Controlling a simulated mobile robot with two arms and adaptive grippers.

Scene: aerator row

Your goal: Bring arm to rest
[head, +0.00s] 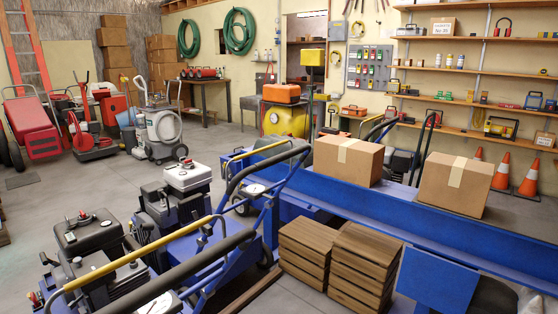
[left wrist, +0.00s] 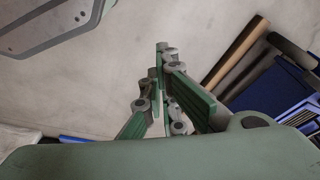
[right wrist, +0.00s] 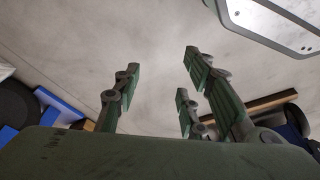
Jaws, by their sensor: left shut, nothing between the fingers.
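Neither of my arms shows in the head view. My left gripper (left wrist: 163,72) shows in the left wrist view; its green-padded fingers are together at the tips, shut with nothing between them. My right gripper (right wrist: 160,82) shows in the right wrist view; its fingers stand apart with a clear gap and nothing between them. Pale grey floor lies behind both grippers. A grey-green body part of mine fills the bottom of each wrist view.
Blue aerators (head: 190,208) with black handles stand close in front on the left. A blue bench (head: 420,215) carries two cardboard boxes (head: 347,160) (head: 455,184). Stacked wooden crates (head: 362,262) stand before it. Orange cones (head: 529,180) stand at right. Floor at the left middle is clear.

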